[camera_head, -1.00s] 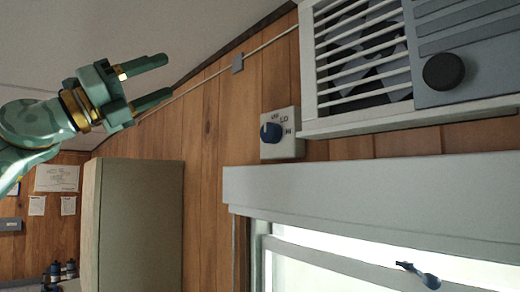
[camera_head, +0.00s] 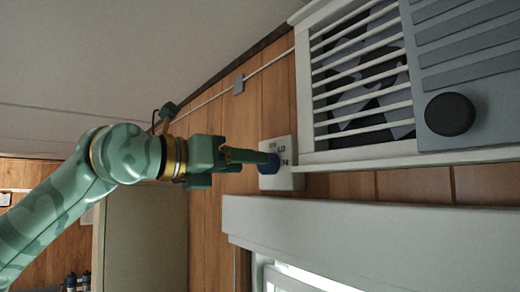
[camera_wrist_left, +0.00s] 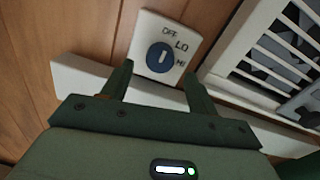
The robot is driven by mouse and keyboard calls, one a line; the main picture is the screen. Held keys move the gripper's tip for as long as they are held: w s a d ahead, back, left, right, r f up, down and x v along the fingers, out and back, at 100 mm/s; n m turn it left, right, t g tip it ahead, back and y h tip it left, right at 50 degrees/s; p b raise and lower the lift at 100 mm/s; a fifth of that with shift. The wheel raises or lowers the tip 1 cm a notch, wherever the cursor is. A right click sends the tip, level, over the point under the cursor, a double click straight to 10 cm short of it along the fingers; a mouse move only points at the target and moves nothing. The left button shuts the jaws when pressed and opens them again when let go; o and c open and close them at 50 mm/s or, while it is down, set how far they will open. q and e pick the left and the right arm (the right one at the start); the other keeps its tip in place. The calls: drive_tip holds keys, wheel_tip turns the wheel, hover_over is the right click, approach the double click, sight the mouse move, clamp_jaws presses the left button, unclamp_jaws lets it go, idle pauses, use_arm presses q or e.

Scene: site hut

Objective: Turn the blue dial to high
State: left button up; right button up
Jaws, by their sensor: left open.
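The blue dial (camera_wrist_left: 160,57) sits on a white control plate (camera_wrist_left: 150,27) on the wood wall, marked OFF, LO and HI. In the left wrist view a pale line on the dial stands nearly upright in the picture; which mark it points to I cannot tell for sure. In the head view the dial (camera_head: 270,163) is partly hidden by my left gripper (camera_head: 272,158). In the left wrist view my left gripper (camera_wrist_left: 158,80) is open, with its fingers apart on either side below the dial and nothing between them. Contact is not clear. My right gripper is not in view.
A white slatted heater or fan unit (camera_head: 360,75) with a black knob (camera_head: 450,114) is right of the plate. A tall cabinet (camera_head: 145,235) stands behind my left arm. A thin conduit (camera_head: 265,68) runs along the wall.

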use_arm(q)
drive_tip(key=p+x, duration=0.1)
drive_tip(key=x, duration=0.3)
drive_tip(key=shift+w+d+p, duration=0.15)
drive_tip(key=shift+p, duration=0.15)
drive_tip(key=c, duration=1)
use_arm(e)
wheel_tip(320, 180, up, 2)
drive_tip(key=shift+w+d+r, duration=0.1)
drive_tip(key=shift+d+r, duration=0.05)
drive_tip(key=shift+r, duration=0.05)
